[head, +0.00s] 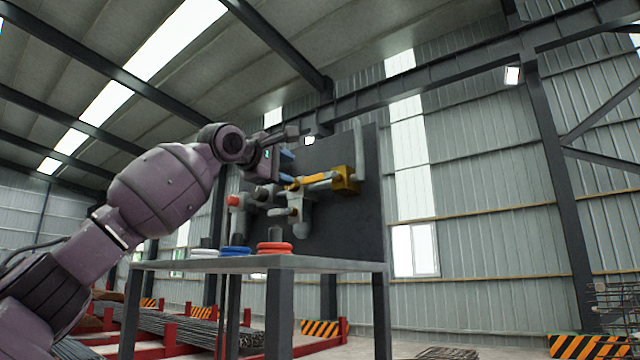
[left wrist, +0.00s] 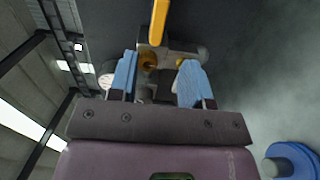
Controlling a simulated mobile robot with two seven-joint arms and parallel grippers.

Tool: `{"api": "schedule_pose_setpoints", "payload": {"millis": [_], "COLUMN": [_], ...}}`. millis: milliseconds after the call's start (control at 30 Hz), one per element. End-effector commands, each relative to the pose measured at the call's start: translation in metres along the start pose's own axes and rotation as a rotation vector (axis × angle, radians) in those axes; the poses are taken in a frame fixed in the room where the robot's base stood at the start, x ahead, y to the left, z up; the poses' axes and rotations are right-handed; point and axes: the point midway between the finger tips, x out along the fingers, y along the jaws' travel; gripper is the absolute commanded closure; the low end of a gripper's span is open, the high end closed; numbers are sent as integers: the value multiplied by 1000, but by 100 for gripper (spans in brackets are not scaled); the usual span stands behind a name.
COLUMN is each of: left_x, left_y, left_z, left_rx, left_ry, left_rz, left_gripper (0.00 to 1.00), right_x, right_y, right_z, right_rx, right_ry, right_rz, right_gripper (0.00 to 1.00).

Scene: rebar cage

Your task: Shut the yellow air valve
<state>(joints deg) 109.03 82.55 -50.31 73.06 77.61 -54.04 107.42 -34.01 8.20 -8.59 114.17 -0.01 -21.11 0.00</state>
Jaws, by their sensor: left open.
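The yellow air valve's lever (head: 309,181) lies roughly along the grey pipework on the dark upright panel in the head view. The lever (left wrist: 159,20) also shows at the top of the left wrist view, with its yellow-orange hub (left wrist: 148,61) below it. My left gripper (head: 288,155) is beside the valve, with blue finger pads. In the left wrist view the gripper (left wrist: 157,79) is open, its pads apart, with the hub and grey pipe showing between and beyond them. I cannot tell whether the pads touch the valve. My right gripper is not in view.
The dark panel (head: 345,225) stands on a grey table (head: 330,264). A yellow block (head: 345,181) and a red knob (head: 233,201) are on the pipework. Red rings (head: 274,248) and blue rings (head: 236,251) lie on the tabletop. Bundled bars (head: 180,326) lie behind the table.

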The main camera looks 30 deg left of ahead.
Motion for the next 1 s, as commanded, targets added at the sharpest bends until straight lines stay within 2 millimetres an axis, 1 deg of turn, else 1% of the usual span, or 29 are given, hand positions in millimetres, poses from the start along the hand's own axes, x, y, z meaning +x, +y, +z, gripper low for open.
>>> {"api": "schedule_pose_setpoints", "payload": {"millis": [167,267,400,600,800,1000], "left_x": [21,39,63,89,101,103], "left_y": [3,4,4,4,2,1], "left_z": [1,1,1,0,0,0], "left_rx": [-1,-1,0,0,0,1], "left_ry": [0,-1,-1,0,0,1], "left_rz": [1,1,1,1,1,1], "left_gripper": [55,55,55,55,55,55], "right_x": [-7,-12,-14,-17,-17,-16], "right_y": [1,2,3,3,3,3], "right_z": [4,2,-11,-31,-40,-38], "right_rx": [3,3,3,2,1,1], "right_ry": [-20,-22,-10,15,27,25], "right_rz": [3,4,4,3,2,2], "right_gripper": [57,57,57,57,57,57]}}
